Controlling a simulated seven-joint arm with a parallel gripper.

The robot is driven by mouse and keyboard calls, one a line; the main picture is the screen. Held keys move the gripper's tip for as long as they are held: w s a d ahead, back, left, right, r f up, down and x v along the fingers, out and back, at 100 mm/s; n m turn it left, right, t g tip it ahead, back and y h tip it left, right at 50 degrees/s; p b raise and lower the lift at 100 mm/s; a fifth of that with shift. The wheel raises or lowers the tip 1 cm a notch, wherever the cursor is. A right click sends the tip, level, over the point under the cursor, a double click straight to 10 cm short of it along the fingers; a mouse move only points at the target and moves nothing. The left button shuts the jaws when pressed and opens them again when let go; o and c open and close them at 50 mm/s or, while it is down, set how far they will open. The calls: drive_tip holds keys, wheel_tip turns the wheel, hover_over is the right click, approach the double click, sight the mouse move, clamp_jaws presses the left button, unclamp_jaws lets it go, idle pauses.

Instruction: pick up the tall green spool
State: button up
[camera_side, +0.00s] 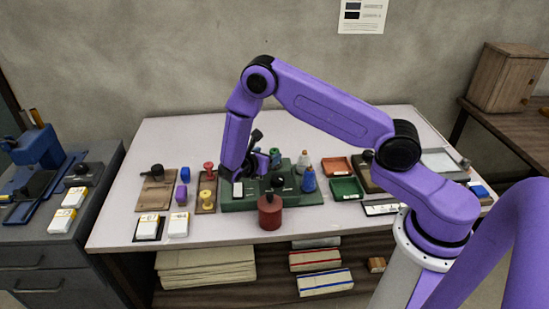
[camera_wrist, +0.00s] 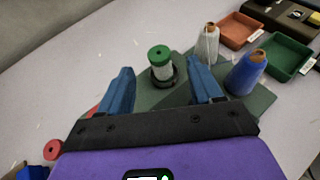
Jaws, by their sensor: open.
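My gripper (camera_side: 262,160) is low over the board and open. In the wrist view its two blue fingers (camera_wrist: 160,75) are spread left and right of the spool, with gaps on both sides. Nothing is held. I cannot tell how far the fingertips are from the spool in depth.
A grey-white spool (camera_wrist: 208,45) and a blue spool (camera_wrist: 245,73) stand close on the right. Red (camera_side: 337,166) and green (camera_side: 346,188) trays lie beyond them. A dark red jar (camera_side: 270,211) stands at the board's front edge. The table's back left is clear.

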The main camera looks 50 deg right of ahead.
sight(273, 151)
drive_tip(key=shift+x, duration=2.85)
drive_tip(key=shift+w, duration=0.1)
drive_tip(key=shift+c, duration=0.3)
drive_tip(key=c, duration=1.1)
